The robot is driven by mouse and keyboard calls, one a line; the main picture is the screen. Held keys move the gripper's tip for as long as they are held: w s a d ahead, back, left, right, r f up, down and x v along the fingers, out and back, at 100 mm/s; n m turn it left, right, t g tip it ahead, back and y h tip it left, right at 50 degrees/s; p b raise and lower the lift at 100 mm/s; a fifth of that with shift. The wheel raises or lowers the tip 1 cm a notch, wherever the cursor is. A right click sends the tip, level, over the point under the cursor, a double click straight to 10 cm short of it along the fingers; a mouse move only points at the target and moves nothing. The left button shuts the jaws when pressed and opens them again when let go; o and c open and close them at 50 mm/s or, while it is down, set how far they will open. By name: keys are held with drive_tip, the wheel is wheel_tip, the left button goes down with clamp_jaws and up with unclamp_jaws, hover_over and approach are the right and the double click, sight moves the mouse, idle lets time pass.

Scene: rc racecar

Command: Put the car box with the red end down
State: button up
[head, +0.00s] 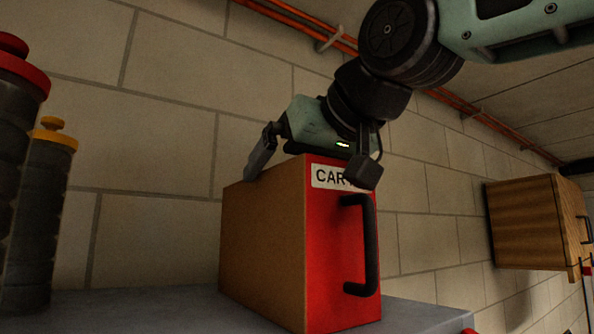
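The car box (340,250) has a bright red end facing right and a brown side (262,245) facing left. The red end has a white label (327,178) with the letters CAR, partly covered, and a black handle (370,245). The box stands upright at the grey surface; its lowest edge is partly cut off by the frame. My gripper (308,168) is at the top of the box with its fingers spread wide. One fingertip is at the upper left edge, the other in front of the red end's top. Whether they press on the box is unclear.
A grey tabletop (130,310) runs under the box. Dark stacked cylinders with a red top (22,70) and a yellow top (55,135) stand at left. A wooden cabinet (520,225) is on the right. A block wall (150,150) rises behind.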

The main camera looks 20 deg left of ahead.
drive_tip(key=b+v, duration=0.5)
drive_tip(key=v, duration=0.5)
drive_tip(key=shift+s+d+r, duration=0.1)
drive_tip(key=shift+s+d, duration=0.1)
drive_tip(key=shift+d, duration=0.05)
drive_tip(key=shift+s+d+r, duration=0.35)
drive_tip(key=shift+s+d, duration=0.05)
drive_tip(key=shift+d, duration=0.05)
drive_tip(key=shift+d, duration=0.1)
